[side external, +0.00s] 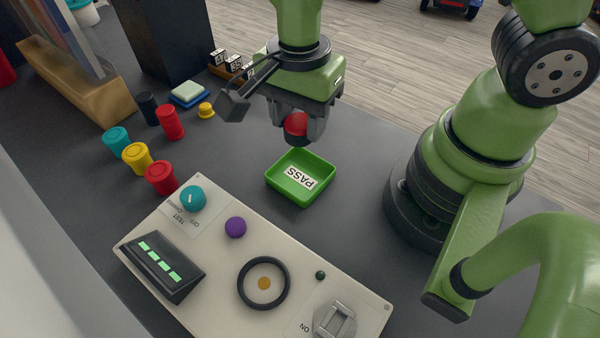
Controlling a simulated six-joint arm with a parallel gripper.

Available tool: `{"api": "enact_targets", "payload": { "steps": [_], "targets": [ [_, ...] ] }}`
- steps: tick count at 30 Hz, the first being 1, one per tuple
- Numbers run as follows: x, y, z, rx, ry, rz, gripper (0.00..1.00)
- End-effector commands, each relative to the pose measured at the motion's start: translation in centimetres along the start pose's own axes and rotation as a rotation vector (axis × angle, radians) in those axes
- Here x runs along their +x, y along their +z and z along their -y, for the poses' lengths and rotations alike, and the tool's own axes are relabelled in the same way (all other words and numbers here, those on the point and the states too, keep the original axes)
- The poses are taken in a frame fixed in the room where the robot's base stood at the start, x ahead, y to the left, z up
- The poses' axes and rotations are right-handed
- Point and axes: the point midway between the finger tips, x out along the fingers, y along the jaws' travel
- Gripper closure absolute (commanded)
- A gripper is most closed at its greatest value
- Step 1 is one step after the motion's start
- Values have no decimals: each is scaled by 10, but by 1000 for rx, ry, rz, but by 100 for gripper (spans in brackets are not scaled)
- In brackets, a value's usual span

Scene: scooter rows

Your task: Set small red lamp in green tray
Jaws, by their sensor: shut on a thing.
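My gripper (297,128) is shut on the small red lamp (296,124), which shows as a red dome between the two grey fingers. It is held in the air above and just behind the green tray (272,184). The green tray is a shallow square dish on the dark table, with a white label reading PASS on its floor. No lamp lies in the tray. The lower part of the lamp is partly hidden by the fingers.
A beige test panel (215,262) with knobs, a ring and a switch lies in front of the tray. Red (161,178), yellow (137,158) and teal (116,141) capped cylinders stand at left. A small yellow lamp (206,111) sits behind. Table right of the tray is clear up to my base.

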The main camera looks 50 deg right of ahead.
Motion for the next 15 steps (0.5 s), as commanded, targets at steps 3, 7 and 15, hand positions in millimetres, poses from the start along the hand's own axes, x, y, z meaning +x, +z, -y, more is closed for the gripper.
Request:
{"api": "enact_targets", "payload": {
  "steps": [3,7,15],
  "targets": [
    [15,-4,-2,30,7,-2,82],
    [38,-4,-2,29,9,-3,82],
    [65,-4,-1,25,3,0,82]
  ]
}}
